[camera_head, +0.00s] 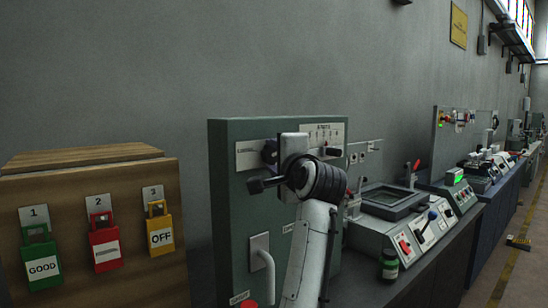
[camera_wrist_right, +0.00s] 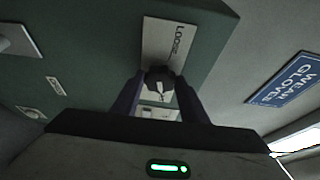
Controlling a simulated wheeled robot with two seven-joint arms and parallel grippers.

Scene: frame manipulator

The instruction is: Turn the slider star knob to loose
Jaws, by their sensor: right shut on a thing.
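In the right wrist view the dark star knob (camera_wrist_right: 160,82) sits between the two dark fingers of my right gripper (camera_wrist_right: 160,88), which is shut on it. A pale label plate (camera_wrist_right: 168,45) reading LOOSE lies just beyond the knob. In the head view my right gripper (camera_head: 272,153) is at the upper part of the upright green panel (camera_head: 227,185). My wrist and arm hide part of the panel there, and the knob cannot be made out clearly. My left gripper is out of view.
A wooden box (camera_head: 90,160) with green, red and yellow padlocks stands left of the panel. A pale handle (camera_head: 263,262) sticks out lower on the panel. To the right, a grey control console (camera_head: 385,235) and further machines line the bench.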

